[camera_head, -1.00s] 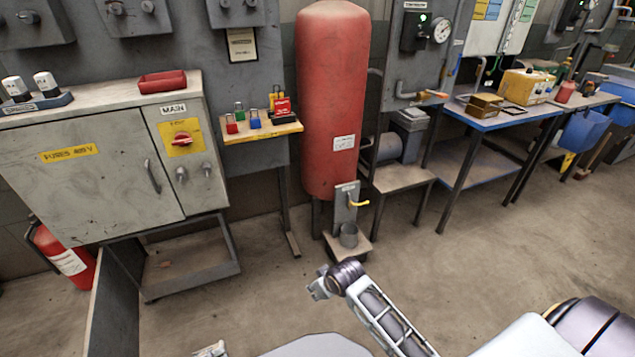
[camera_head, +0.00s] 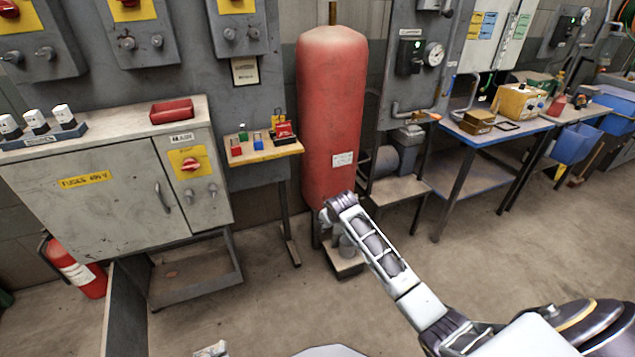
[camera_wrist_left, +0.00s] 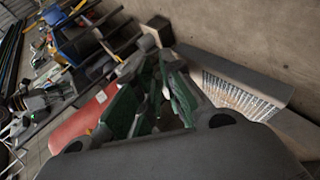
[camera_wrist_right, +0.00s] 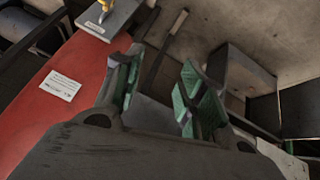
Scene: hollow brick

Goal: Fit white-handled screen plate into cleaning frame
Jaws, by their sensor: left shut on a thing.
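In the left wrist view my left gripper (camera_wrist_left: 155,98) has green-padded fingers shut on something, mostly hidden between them. A grey plate with a pale slotted grid, which looks like the screen plate (camera_wrist_left: 240,88), extends behind the right finger; its white handle is not visible. In the head view my right gripper (camera_head: 335,206) is in front of the lower red tank, its fingers too small to read. In the right wrist view its green-padded fingers (camera_wrist_right: 158,92) stand apart with nothing between them. I cannot make out the cleaning frame in any view.
The red tank (camera_head: 332,110) stands at the wall, with a small stand (camera_head: 345,262) below it. A grey fuse cabinet (camera_head: 90,185) and a fire extinguisher (camera_head: 76,268) are at left. A blue-edged workbench (camera_head: 490,133) is at right. The floor in front (camera_head: 480,270) is clear.

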